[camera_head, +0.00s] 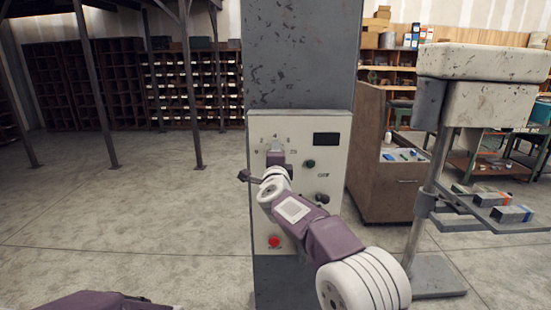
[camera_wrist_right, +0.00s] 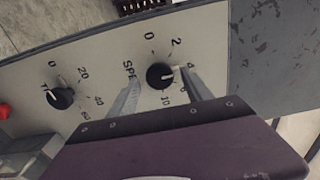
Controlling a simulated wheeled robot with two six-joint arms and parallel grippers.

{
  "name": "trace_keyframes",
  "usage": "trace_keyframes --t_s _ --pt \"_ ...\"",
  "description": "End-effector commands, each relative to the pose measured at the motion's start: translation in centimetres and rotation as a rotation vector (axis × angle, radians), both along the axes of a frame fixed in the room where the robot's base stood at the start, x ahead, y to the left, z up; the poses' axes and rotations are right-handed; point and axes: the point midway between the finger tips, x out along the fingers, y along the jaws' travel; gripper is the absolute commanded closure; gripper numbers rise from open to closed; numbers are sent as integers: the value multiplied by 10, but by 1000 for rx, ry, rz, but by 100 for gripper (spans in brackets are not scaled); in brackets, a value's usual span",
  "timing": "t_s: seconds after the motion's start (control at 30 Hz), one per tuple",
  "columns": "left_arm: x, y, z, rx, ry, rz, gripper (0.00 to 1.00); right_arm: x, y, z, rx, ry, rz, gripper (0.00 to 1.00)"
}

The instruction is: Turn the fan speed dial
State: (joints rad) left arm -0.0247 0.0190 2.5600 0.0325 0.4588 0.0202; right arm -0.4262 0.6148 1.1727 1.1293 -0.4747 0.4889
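The speed dial (camera_wrist_right: 160,75) is a round black knob with a white pointer in the right wrist view, on a pale control panel (camera_head: 332,222). A partly hidden label starting "SPE" and numbers from 0 to 10 surround it. Its pointer faces right, near the 4. My right gripper (camera_wrist_right: 162,76) is open, with one grey finger on each side of the knob and small gaps visible. In the head view my right gripper (camera_head: 276,153) is at the panel's upper left and hides the dial. Only a purple part of my left arm shows at the bottom left; its fingers are not clear.
A worn machine (camera_head: 480,62) stands at right; open floor (camera_head: 130,210) lies at left.

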Motion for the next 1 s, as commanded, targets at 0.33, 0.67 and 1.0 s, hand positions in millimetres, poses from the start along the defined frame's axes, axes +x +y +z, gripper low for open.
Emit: trace_keyframes --t_s 0.33,0.67,1.0 --pt "0 0 -15 0 0 0 64 -17 1 -4 0 -1 2 42" --pt "0 0 -39 0 0 0 64 -82 1 -2 1 -1 1 42" --pt "0 0 -39 0 0 0 64 -91 0 0 0 0 0 42"
